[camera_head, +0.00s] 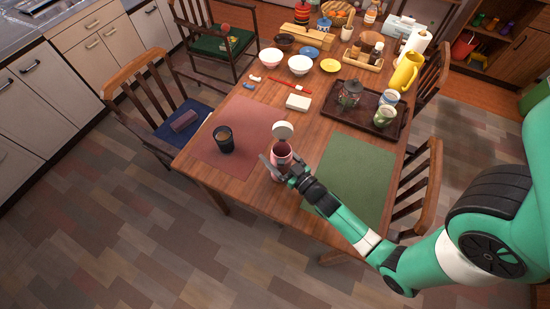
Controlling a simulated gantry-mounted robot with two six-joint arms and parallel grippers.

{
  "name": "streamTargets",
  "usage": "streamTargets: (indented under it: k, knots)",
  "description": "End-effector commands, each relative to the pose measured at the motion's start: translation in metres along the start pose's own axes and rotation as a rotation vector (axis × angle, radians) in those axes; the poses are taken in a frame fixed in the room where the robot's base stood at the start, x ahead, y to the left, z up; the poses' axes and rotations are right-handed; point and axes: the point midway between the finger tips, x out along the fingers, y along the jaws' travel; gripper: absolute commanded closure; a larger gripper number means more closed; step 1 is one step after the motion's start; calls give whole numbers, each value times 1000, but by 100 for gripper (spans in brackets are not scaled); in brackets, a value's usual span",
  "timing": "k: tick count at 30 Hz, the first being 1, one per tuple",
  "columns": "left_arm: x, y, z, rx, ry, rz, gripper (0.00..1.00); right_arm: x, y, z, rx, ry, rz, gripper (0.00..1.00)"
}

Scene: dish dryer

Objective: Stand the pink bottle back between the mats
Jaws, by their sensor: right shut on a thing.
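The pink bottle (282,152) is at the near part of the wooden table, in the strip between the red mat (232,128) and the green mat (345,175). It looks about upright. A round pale top (283,131) shows just above it. My right gripper (281,166) is shut on the bottle, with a finger on each side. The gripper hides part of the bottle's lower body, so I cannot tell whether its base touches the table. My left gripper is not in view.
A dark cup (223,139) stands on the red mat. A dark tray (363,112) with a jar and mugs lies behind the green mat. A white box (298,102) and bowls (300,65) are farther back. The near part of the green mat is clear.

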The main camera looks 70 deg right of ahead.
Motion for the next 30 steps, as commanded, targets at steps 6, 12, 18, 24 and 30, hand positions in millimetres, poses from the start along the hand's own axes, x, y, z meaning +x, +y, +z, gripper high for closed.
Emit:
streamTargets:
  k: [6, 12, 18, 24, 30]
  knots:
    - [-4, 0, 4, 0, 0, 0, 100, 0, 0, 6, 1, 3, 0, 100]
    - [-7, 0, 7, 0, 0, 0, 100, 0, 0, 11, 1, 3, 0, 100]
    - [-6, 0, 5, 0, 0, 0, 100, 0, 0, 10, 1, 0, 0, 0]
    - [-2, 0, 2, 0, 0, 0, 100, 0, 0, 4, 1, 1, 0, 0]
    - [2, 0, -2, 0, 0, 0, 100, -36, 0, 6, 0, -4, 1, 0]
